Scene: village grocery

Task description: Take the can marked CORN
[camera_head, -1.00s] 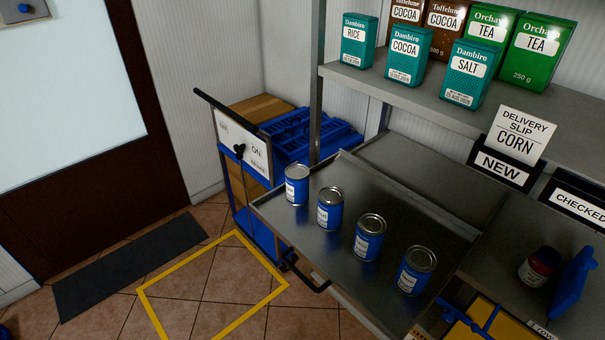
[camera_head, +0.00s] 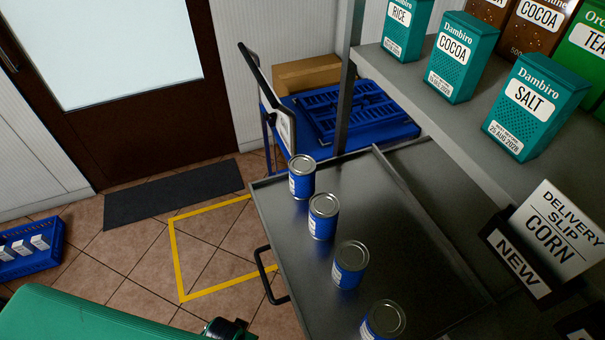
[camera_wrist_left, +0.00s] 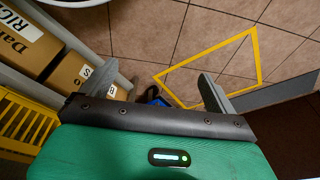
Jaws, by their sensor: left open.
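Several blue cans with silver lids stand upright in a slanting row on a metal pull-out tray (camera_head: 400,235). The far can (camera_head: 301,178), the second can (camera_head: 323,216), the third can (camera_head: 350,264) and the near can (camera_head: 383,321), cut by the lower edge, all look alike. Their white labels face left and I cannot read them. A delivery slip (camera_head: 560,232) marked CORN stands at the right. My left gripper (camera_wrist_left: 158,90) is open and empty in the left wrist view, above the floor. No can shows there. My right gripper is not in view.
A shelf (camera_head: 440,115) with teal cartons, including SALT (camera_head: 535,105), overhangs the tray's right side. A blue trolley (camera_head: 395,130) stands behind the tray. A blue crate (camera_head: 30,262) is on the floor at left. Yellow floor marking (camera_head: 178,262) encloses clear tiles.

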